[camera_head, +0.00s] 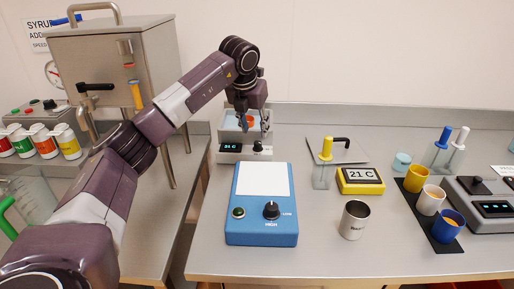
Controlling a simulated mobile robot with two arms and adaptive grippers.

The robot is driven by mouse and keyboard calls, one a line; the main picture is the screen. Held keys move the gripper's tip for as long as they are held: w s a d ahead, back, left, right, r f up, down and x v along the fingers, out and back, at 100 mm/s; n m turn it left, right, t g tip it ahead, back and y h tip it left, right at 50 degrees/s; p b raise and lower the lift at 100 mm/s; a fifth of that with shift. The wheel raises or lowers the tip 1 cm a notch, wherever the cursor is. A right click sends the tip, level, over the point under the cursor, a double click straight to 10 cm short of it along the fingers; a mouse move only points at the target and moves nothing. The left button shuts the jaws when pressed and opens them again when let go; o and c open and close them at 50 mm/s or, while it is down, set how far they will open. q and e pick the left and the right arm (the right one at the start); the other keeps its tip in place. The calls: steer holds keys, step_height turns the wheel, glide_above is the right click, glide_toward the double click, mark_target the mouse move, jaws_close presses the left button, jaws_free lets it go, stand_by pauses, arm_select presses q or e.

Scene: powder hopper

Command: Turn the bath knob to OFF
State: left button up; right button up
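The white bath (230,150) stands towards the back of the bench. Its front panel has a small lit display and a black bath knob (258,146); the knob's marking is too small to read. My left gripper (255,124) is over the bath, pointing down, with its fingers apart and nothing visibly held. It is above the knob and appears apart from it. The gripper hides part of the basin, where blue water and something orange-red show. My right gripper is not in view.
A blue device (262,238) with its own LOW/HIGH knob (271,210) stands in front of the bath. A metal cup (354,220), a yellow 21 C display (360,180) and coloured cups on a black mat (413,204) are to the right. A steel hopper (115,60) is at left.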

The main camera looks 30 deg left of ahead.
mark_target(257, 143)
arm_select(q)
steer(key=p+x, duration=0.1)
steer(key=x, duration=0.7)
steer(key=shift+r, duration=0.1)
steer(key=shift+c, duration=0.5)
jaws_close()
